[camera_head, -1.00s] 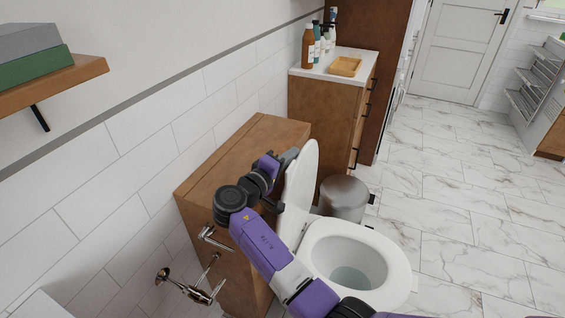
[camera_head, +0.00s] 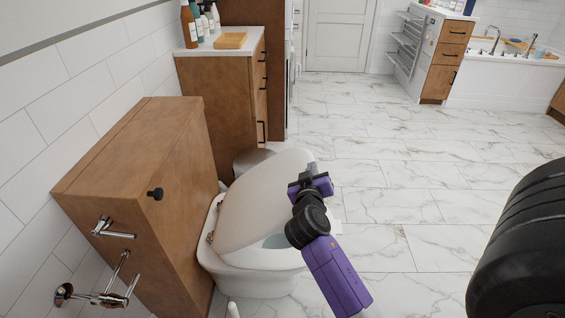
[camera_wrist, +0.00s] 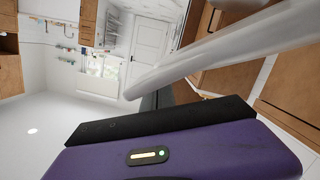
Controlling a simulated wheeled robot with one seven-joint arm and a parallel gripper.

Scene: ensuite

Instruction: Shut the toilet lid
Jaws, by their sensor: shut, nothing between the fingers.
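The white toilet (camera_head: 250,280) stands against the wooden cistern cabinet in the head view. Its lid (camera_head: 262,198) is tilted partway down over the bowl, with a gap at its front edge where part of the bowl shows. My gripper (camera_head: 312,172) is at the lid's free edge, on the right side. The gripper is shut with nothing held; its fingertips are hard to make out. In the wrist view the lid's pale edge (camera_wrist: 215,50) runs diagonally right beside the dark gripper tip (camera_wrist: 155,100). I cannot tell for sure whether they touch.
The wooden cistern cabinet (camera_head: 150,170) is at left, with a chrome fixture (camera_head: 110,290) on its near side. A metal bin (camera_head: 250,160) stands behind the toilet beside a wooden vanity (camera_head: 220,95). The marble floor (camera_head: 390,140) to the right is clear.

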